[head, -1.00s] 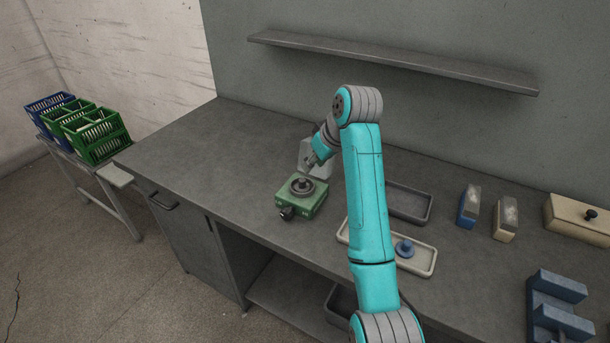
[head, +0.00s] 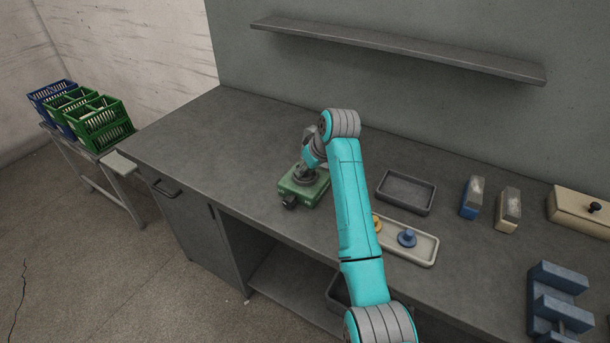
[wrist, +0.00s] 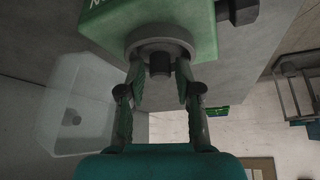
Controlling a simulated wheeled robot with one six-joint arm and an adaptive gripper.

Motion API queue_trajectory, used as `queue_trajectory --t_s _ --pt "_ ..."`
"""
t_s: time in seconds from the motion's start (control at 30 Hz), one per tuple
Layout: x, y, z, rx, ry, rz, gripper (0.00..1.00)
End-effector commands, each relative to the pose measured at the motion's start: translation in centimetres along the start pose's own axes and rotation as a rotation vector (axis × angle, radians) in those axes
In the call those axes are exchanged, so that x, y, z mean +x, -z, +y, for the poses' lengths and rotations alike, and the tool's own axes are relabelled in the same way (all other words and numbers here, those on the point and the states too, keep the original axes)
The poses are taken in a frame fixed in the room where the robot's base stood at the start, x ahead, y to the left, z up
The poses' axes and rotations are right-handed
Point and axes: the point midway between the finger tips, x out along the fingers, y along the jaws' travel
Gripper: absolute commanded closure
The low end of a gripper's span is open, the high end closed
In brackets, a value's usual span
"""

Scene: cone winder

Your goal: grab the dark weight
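The dark weight (head: 304,176) sits on top of a green box-shaped device (head: 314,194) on the grey bench. In the wrist view the weight (wrist: 160,45) is a round grey disc with a dark knob standing up from it. My gripper (wrist: 161,74) is open, with its two fingers on either side of the knob and gaps still showing between them and it. In the head view my gripper (head: 307,168) is right above the weight and partly hides it.
A clear container (wrist: 75,105) stands beside the device. A cream tray (head: 420,255) holds a blue weight (head: 407,238) and a yellow one (head: 377,223), partly behind my arm. An empty grey tray (head: 405,192) lies behind it. The bench's left part is clear.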

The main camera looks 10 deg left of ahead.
Motion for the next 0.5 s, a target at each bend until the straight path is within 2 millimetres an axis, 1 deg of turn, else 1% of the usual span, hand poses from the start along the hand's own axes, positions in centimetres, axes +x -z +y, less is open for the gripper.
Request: queue_trajectory --t_s 0.23,0.27,0.3,0.37,0.5 --pt "0.15 0.02 -0.01 0.0 0.0 0.0 0.66" --pt "0.14 0.03 -0.01 0.0 0.0 0.0 0.74" --pt "0.14 0.03 -0.01 0.0 0.0 0.0 0.84" --pt "0.14 0.03 -0.01 0.0 0.0 0.0 0.99" --pt "0.12 0.04 -0.01 0.0 0.0 0.001 1.0"
